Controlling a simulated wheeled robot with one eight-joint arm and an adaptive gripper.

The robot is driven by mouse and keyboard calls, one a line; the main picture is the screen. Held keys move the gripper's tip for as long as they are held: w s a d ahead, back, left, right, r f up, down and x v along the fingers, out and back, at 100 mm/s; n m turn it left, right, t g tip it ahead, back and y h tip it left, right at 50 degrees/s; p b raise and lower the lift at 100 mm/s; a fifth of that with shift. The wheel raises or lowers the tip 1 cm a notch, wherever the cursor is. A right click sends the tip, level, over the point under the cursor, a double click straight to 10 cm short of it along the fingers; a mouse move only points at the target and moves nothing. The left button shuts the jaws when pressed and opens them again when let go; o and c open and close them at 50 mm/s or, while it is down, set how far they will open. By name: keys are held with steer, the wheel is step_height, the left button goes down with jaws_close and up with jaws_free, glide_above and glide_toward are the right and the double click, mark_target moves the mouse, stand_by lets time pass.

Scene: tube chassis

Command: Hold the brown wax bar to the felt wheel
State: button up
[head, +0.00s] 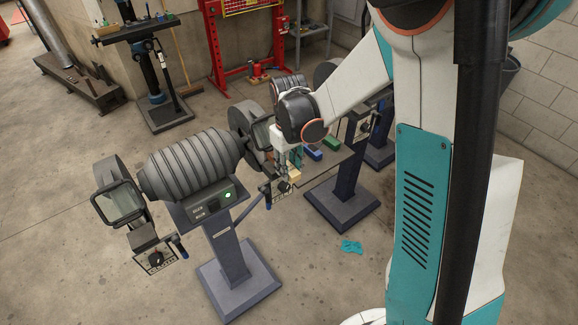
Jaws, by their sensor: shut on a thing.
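My gripper (294,164) points down beside the right end of the near bench machine (190,165). It is shut on a small light tan-brown bar (295,175), which I take to be the brown wax bar. The bar is small in view, and the fingers cover part of it. The machine has a wheel at each end: the right wheel (243,122) is beside my gripper, partly behind a clear shield (262,131). I cannot tell which wheel is felt, or whether the bar touches one.
A blue bar (312,152) and a green bar (331,144) lie on a tray (322,169) just right of my gripper. The machine's left shield (122,204) and pedestal (230,256) stand in front. A teal cloth (351,246) lies on the otherwise open floor.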

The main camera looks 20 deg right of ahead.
steer(key=shift+w+a, duration=0.15)
steer(key=shift+w, duration=0.3)
stand_by(0.5)
steer(key=shift+b, duration=0.95)
stand_by(3.1)
stand_by(0.4)
steer(key=s+d, duration=0.2)
steer(key=s, duration=0.5)
steer(key=shift+s+d, duration=0.25)
steer(key=shift+s, duration=0.1)
stand_by(0.5)
